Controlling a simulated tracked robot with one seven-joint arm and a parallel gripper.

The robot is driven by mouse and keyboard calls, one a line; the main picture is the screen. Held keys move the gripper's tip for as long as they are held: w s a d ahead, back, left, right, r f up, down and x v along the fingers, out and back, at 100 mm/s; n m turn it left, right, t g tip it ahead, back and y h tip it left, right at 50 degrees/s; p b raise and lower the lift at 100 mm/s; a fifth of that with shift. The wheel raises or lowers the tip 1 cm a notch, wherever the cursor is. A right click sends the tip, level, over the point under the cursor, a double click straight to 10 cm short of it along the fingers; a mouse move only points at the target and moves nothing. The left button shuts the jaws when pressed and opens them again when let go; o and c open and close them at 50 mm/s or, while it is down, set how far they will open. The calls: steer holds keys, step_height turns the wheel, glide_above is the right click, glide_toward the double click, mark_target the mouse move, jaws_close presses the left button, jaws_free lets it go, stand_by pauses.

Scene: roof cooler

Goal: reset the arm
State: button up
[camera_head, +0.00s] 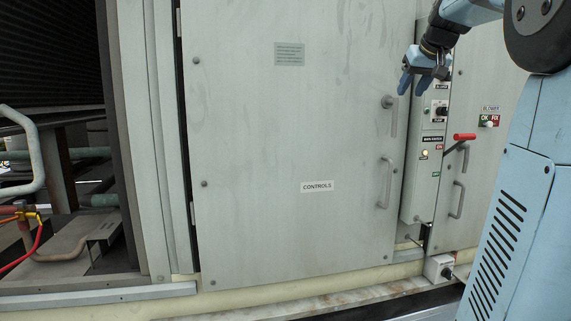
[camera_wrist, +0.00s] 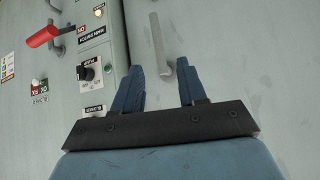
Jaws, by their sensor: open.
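My gripper (camera_head: 412,82) is in the upper right of the head view, in front of the narrow switch box (camera_head: 425,160). In the wrist view my gripper (camera_wrist: 160,80) shows two blue fingers spread apart with nothing between them. A grey door handle (camera_wrist: 162,48) lies beyond the fingertips in that view. I cannot tell for certain how far the fingers are from the panel. No object is held.
A large grey door labelled CONTROLS (camera_head: 290,120) fills the middle, with an upper handle (camera_head: 392,118) and a lower handle (camera_head: 385,183). A red lever (camera_head: 464,137) sticks out right of the switch box. An open bay with a red hose (camera_head: 28,250) is at left.

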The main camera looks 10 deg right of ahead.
steer(key=s+a+f+n+g, duration=0.1)
steer(key=s+a+f, duration=1.1)
steer(key=f, duration=0.2)
steer(key=s+a+f+n+g+y, duration=0.1)
steer(key=s+a+f+g, duration=0.1)
steer(key=s+a+f, duration=0.9)
step_height(320, 180, down, 4)
steer(key=shift+s+a+r, duration=0.1)
steer(key=shift+s+a, duration=0.25)
steer(key=shift+s, duration=0.65)
